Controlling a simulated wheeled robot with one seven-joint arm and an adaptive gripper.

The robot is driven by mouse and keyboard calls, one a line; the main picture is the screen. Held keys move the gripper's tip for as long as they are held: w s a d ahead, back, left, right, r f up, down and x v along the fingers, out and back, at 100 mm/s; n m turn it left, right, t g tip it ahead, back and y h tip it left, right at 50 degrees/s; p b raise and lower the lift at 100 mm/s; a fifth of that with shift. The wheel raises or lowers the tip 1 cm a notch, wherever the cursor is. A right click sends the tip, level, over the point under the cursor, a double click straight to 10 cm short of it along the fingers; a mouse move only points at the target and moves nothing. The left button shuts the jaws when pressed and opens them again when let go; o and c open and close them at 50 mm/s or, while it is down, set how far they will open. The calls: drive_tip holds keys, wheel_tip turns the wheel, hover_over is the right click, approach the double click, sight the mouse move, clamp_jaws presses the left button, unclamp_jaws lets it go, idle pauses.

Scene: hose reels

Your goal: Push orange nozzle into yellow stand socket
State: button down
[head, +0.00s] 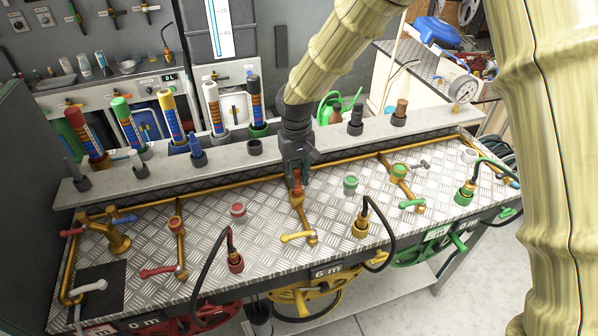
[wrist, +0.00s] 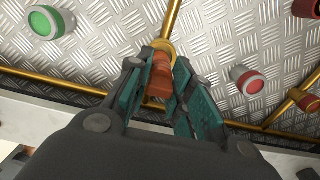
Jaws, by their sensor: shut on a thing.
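The orange nozzle (head: 297,181) stands below my gripper (head: 298,166) at the middle of the metal bench. In the wrist view the nozzle (wrist: 160,78) lies between the teal finger pads of my gripper (wrist: 161,88), which is shut on it. Its far end meets the yellow ring of the yellow stand socket (wrist: 163,46). I cannot tell how deep the nozzle sits in the ring. The brass pipe of the yellow stand (head: 304,216), with a yellow lever (head: 297,237), runs forward from there. The gripper hides most of the socket in the head view.
A red-ended plug (head: 238,210) and a green-ended plug (head: 350,184) flank the stand. A black hose (head: 384,222) with a yellow base stands to its right. A grey shelf (head: 224,148) with colored tubes runs behind. Red and green pipe stands are further out.

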drive_tip(key=shift+f, duration=0.25)
drive_tip(key=c, duration=1.3)
unclamp_jaws()
drive_tip(key=shift+o, duration=0.2)
wheel_tip(320, 180, up, 12)
drive_tip(key=b, duration=0.3)
